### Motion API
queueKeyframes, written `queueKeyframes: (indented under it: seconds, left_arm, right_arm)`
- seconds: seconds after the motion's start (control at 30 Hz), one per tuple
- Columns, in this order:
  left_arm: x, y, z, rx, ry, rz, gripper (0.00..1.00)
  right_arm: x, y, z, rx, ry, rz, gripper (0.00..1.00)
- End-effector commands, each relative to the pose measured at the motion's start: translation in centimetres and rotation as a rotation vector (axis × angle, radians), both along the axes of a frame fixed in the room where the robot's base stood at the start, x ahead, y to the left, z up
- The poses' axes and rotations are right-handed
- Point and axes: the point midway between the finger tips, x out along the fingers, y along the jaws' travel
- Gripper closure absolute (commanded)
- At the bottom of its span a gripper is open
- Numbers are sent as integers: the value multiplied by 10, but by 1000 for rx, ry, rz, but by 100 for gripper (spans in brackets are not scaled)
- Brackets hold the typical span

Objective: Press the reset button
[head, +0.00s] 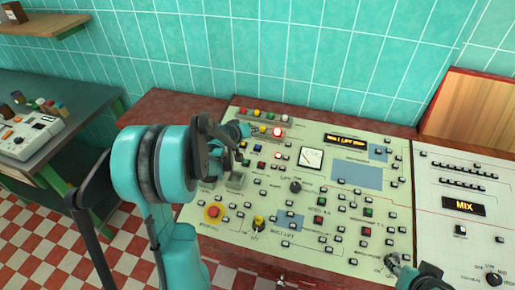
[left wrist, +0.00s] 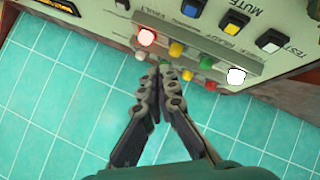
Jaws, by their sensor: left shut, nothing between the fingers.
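The control panel (head: 330,215) is pale green and crowded with small buttons, lamps and a dial. I cannot read a reset label on any button. My left gripper (head: 243,130) is shut and empty over the panel's upper left part, by the row of coloured lamps (head: 275,131). In the left wrist view its closed fingertips (left wrist: 160,72) overlap the lamp row, and I cannot tell whether they touch it. Blue (left wrist: 193,8), yellow (left wrist: 230,22) and white (left wrist: 270,40) square buttons lie beyond the lamps. My right gripper (head: 393,262) is at the panel's lower right, its jaws unclear.
A red mushroom button (head: 213,212) on a yellow base and a yellow knob (head: 259,222) sit at the lower left. A second panel with a MIX display (head: 464,206) is on the right. A tiled wall (head: 300,50) rises behind.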

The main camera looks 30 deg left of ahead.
Motion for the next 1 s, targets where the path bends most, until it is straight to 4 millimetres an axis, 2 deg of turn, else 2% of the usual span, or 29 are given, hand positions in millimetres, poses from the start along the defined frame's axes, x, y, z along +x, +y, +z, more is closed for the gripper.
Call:
queueKeyframes:
  seconds: [0.5, 0.63, 1.0]
  left_arm:
    - [13, 3, -70, 1, 0, -1, 100]
    - [15, 3, -77, 1, 0, -1, 100]
    - [15, 3, -77, 0, 0, 0, 100]
  right_arm:
    - [0, 0, -55, 0, 0, 0, 60]
    - [0, 0, -61, 0, 0, 0, 60]
    - [0, 0, -60, 0, 0, 0, 60]
